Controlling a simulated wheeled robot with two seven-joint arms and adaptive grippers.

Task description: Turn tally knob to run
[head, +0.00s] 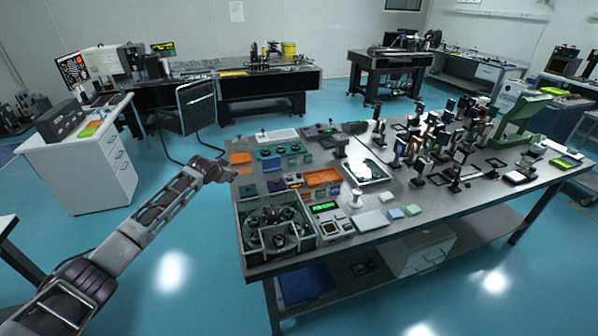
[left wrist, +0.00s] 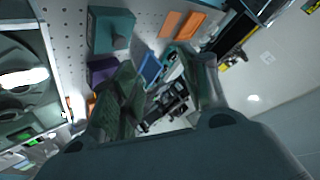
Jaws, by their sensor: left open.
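My left gripper (head: 228,174) is at the left edge of the near optical table (head: 372,205), beside the small coloured boxes there. In the left wrist view its two fingers (left wrist: 163,88) are spread apart with nothing between them. A small unit with a lit green display (head: 325,207) stands on the table's front left part, to the right of and nearer than my gripper. A green lit display also shows at the lower left of the left wrist view (left wrist: 28,140). I cannot make out which knob is the tally knob, or its setting. My right gripper is out of view.
An open-topped box with dark parts (head: 248,212) stands at the table's front left corner. A teal box (left wrist: 110,30) and orange pieces (left wrist: 180,24) lie near the gripper. Many optical mounts (head: 432,140) crowd the table's right half. Open floor lies left of the table.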

